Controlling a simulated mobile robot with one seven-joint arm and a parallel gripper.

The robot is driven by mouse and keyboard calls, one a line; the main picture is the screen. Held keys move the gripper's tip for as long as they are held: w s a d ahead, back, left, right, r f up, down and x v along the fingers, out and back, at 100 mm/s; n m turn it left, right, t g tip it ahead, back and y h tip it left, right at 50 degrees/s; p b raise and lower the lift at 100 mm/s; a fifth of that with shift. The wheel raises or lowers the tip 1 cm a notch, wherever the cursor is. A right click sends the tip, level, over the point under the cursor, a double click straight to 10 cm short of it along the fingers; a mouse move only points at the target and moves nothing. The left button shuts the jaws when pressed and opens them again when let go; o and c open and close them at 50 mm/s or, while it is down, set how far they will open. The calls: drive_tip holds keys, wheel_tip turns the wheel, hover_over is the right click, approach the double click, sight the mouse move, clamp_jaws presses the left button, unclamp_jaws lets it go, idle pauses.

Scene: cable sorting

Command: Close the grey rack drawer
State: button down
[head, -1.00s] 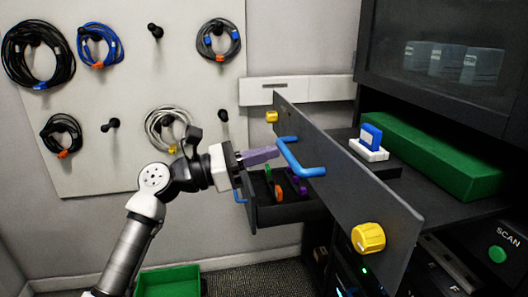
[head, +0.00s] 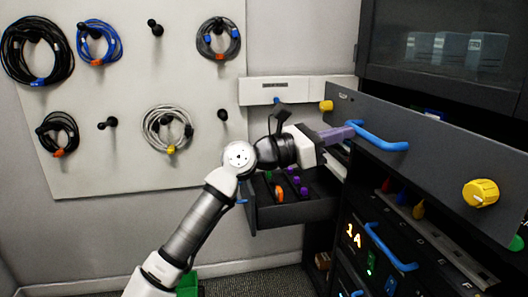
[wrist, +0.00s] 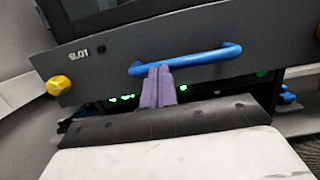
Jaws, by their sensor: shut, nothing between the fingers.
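The grey rack drawer's front panel (head: 430,150) spans the right of the head view, with a blue bar handle (head: 378,141) and yellow knobs at its ends. The panel (wrist: 110,62) fills the upper wrist view. My gripper (head: 350,131) is shut and empty, its purple fingers pointing at the panel by the handle's left end. In the wrist view the fingertips (wrist: 159,70) overlap the lower edge of the handle (wrist: 190,62); I cannot tell whether they touch.
A small dark drawer (head: 285,214) stands open left of the rack, with orange and purple items inside. Below the panel are lit rack units with another blue handle (head: 390,247). Coiled cables hang on the pegboard (head: 190,80) at left.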

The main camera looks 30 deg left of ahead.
drive_tip(key=x, duration=0.4)
drive_tip(key=f+x, duration=0.1)
drive_tip(key=x, duration=0.3)
drive_tip(key=f+x, duration=0.1)
drive_tip(key=x, duration=0.2)
drive_tip(key=shift+w+d+b, duration=0.35)
drive_tip(key=shift+d+b, duration=0.05)
drive_tip(key=shift+d, duration=0.1)
drive_tip(key=shift+w+r, duration=0.1)
drive_tip(key=shift+r, duration=0.05)
